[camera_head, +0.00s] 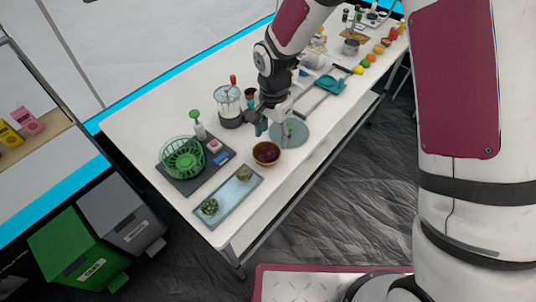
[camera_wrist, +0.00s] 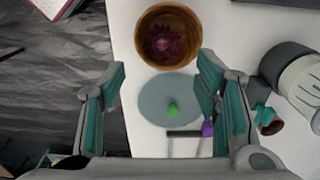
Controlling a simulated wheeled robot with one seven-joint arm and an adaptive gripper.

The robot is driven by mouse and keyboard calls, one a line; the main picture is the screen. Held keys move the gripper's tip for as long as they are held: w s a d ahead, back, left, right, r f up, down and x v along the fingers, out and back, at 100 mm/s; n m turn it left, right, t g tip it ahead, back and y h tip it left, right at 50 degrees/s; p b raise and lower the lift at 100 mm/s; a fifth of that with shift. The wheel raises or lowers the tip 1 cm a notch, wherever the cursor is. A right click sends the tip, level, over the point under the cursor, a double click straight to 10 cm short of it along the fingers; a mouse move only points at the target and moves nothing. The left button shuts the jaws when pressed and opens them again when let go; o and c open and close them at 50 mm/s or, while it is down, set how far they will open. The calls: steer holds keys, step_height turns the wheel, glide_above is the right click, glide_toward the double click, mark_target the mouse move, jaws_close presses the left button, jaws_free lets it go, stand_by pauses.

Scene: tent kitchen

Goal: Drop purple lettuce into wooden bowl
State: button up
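The wooden bowl (camera_head: 266,161) stands on the white table just in front of my gripper (camera_head: 272,133). The purple lettuce (camera_head: 268,152) lies inside the bowl. In the wrist view the bowl (camera_wrist: 143,35) is at the top, with the lettuce (camera_wrist: 164,43) resting in its middle. My gripper (camera_wrist: 162,72) is open there, its teal-padded fingers wide apart with nothing between them. The fingertips are near the bowl's side, apart from the lettuce.
A grey round board (camera_head: 297,132) lies under and beside my gripper. A blender-like jar (camera_head: 229,104) stands behind. A green basket (camera_head: 183,158) is on a dark mat to the left. A light blue tray (camera_head: 229,200) with green plants lies at the front left.

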step_height(320, 180, up, 12)
stand_by(0.6)
stand_by(0.5)
steer(key=s+d+r+n+t, duration=0.1)
steer(key=s+d+r+n, duration=0.15)
steer(key=d+r, duration=0.5)
steer(key=s+d+r+n+t, duration=0.2)
steer(key=s+d+r, duration=0.2)
steer(key=s, duration=0.6)
steer(key=s+d+r+n+t, duration=0.1)
steer(key=s+d+r+n, duration=0.2)
steer(key=s+d+r, duration=0.2)
steer(key=s+d, duration=0.3)
steer(key=s, duration=0.2)
steer(key=shift+s+d+r+t, duration=0.2)
steer(key=shift+d+t, duration=0.2)
